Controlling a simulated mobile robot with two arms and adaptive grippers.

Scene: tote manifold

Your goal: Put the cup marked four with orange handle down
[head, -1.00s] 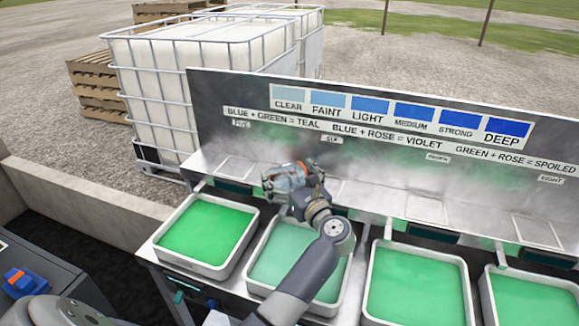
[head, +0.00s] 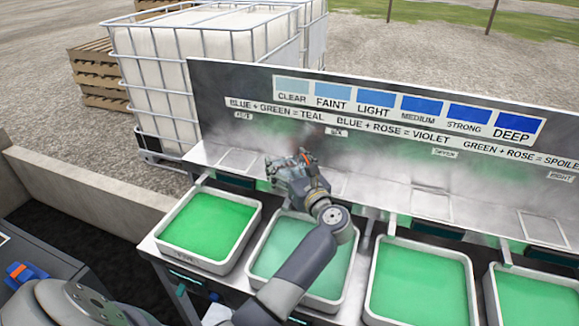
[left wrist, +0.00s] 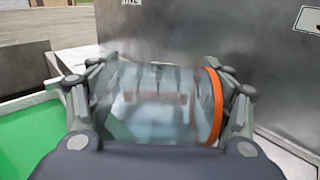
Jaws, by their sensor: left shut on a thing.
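My left gripper (head: 288,172) is shut on the cup (left wrist: 160,100), over the steel ledge behind the trays in the head view. The left wrist view shows the cup as clear, blurred and lying across between the fingers (left wrist: 158,112), with its orange handle or band (left wrist: 214,105) towards the right. The number on the cup cannot be read. In the head view the gripper mostly hides the cup; only a little orange-red shows. I cannot tell whether the cup touches the ledge. My right gripper is not in view.
The ledge (head: 385,190) has outlined squares, including an empty one (head: 431,204) to the right. A tall steel panel (head: 230,110) with blue swatches stands behind. Several white trays of green liquid, such as the leftmost tray (head: 207,264), stand in front. Faint haze hangs over the ledge.

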